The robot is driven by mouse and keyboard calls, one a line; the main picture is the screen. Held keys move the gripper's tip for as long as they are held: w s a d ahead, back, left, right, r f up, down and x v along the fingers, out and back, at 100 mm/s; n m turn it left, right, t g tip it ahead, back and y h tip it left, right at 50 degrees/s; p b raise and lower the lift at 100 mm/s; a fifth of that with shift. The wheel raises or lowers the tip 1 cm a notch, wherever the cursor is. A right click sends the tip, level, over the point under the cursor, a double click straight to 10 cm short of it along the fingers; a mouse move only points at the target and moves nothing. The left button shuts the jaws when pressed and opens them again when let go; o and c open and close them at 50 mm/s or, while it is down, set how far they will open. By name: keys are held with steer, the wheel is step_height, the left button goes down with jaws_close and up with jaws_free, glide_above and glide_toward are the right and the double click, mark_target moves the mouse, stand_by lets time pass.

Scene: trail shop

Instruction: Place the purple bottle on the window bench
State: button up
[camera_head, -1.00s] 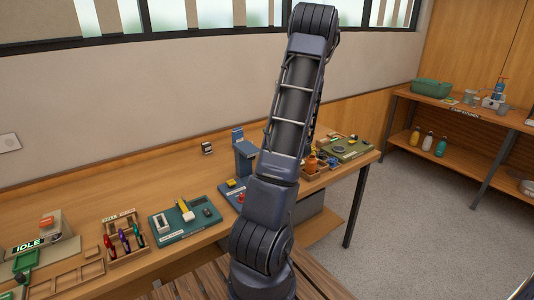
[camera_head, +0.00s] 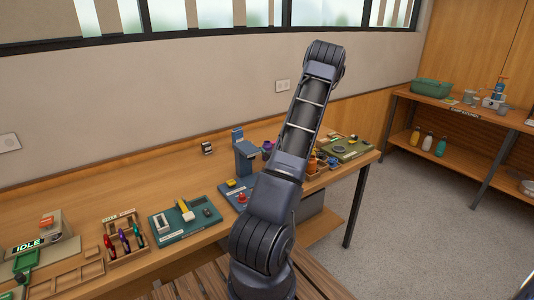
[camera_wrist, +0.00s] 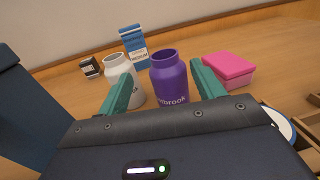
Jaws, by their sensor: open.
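The purple bottle (camera_wrist: 170,82) stands upright on a wooden top in the wrist view, with its open neck up and pale lettering on its side. In the head view a small purple shape (camera_head: 267,148) shows beside my arm, on the long wooden bench (camera_head: 75,190) below the window. My gripper (camera_wrist: 160,84) is open, with its two green fingers apart. In the wrist view the purple bottle shows between the fingers, beyond the palm; I cannot tell whether they touch it. My gripper is hidden in the head view.
A pale grey bottle (camera_wrist: 122,78) stands close left of the purple one. A blue carton (camera_wrist: 134,46), a dark small box (camera_wrist: 90,67) and a pink box (camera_wrist: 229,69) are near. A dark blue upright (camera_wrist: 25,115) fills the wrist view's left. Trays (camera_head: 183,222) line the bench.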

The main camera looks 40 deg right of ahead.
mark_target(266, 142)
steer(key=shift+w+d+r, duration=0.1)
steer(key=shift+w+d, duration=0.15)
steer(key=shift+w, duration=0.8)
steer(key=shift+w+d+r, duration=0.1)
steer(key=shift+w+d, duration=0.2)
steer(key=shift+w, duration=0.7)
steer(key=shift+w+d+r, duration=0.1)
steer(key=shift+w+d, duration=0.15)
steer(key=shift+w, duration=0.8)
steer(key=c, duration=1.3)
steer(key=shift+o, duration=0.2)
steer(key=shift+r, duration=0.1)
steer(key=shift+c, duration=0.8)
step_height(266, 142, up, 20)
steer(key=shift+f, duration=0.15)
jaws_close()
